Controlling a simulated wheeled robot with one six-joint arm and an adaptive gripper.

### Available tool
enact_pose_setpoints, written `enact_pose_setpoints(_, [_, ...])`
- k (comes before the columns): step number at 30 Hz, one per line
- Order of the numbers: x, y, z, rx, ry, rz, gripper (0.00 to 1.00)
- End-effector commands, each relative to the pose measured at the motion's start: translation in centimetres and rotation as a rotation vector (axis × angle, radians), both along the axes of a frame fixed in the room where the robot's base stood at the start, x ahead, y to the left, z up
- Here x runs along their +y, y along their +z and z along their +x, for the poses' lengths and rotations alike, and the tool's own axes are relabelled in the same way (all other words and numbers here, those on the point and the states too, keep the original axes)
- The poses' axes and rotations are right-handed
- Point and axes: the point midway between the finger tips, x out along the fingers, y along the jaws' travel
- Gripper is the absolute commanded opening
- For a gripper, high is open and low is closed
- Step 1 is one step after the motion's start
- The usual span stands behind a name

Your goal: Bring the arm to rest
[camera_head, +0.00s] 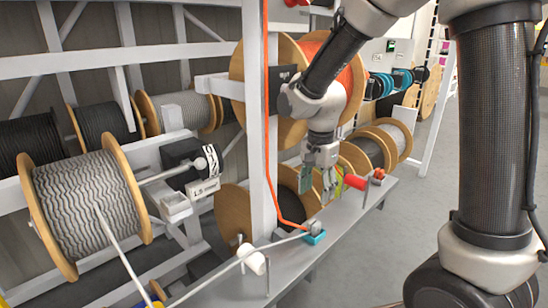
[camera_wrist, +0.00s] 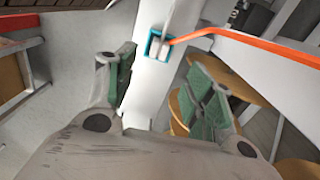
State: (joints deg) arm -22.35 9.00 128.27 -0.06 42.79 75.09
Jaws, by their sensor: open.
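My gripper (camera_head: 317,182) hangs from my arm right of the middle in the head view, fingers pointing down over the grey bench. In the wrist view my gripper (camera_wrist: 165,95) shows its two green-padded fingers spread apart, with nothing between them. An orange cable (camera_head: 267,110) runs down from above in front of a white post and bends to a small teal-edged holder (camera_head: 316,238) on the bench. In the wrist view the orange cable (camera_wrist: 250,42) ends at the teal holder (camera_wrist: 157,47), beyond the fingertips. The gripper is apart from both.
A large reel of orange cable (camera_head: 352,85) stands behind my arm. A grey-striped reel (camera_head: 85,205) is at the left on the white rack. A red cylinder (camera_head: 356,182) and a white roller (camera_head: 255,263) sit along the bench (camera_head: 345,222). Open floor (camera_head: 395,245) lies right of the bench.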

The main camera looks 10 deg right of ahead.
Motion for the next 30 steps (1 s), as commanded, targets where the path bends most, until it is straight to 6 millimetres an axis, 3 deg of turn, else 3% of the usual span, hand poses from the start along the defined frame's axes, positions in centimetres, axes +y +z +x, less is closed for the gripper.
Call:
enact_pose_setpoints(4, [-0.2,0.0,-0.5,0.020,0.166,-0.006,0.53])
enact_pose_setpoints(8, [-1.1,-0.5,-2.7,0.079,0.429,-0.013,0.53])
enact_pose_setpoints(12, [-3.3,1.9,-5.6,0.082,0.712,0.000,0.53])
enact_pose_setpoints(18, [-7.4,6.3,-10.0,0.003,0.979,0.003,0.53])
enact_pose_setpoints(24, [-11.2,9.9,-14.4,-0.122,1.071,-0.044,0.53])
enact_pose_setpoints(30, [-13.8,12.5,-17.5,-0.260,0.987,-0.114,0.53])
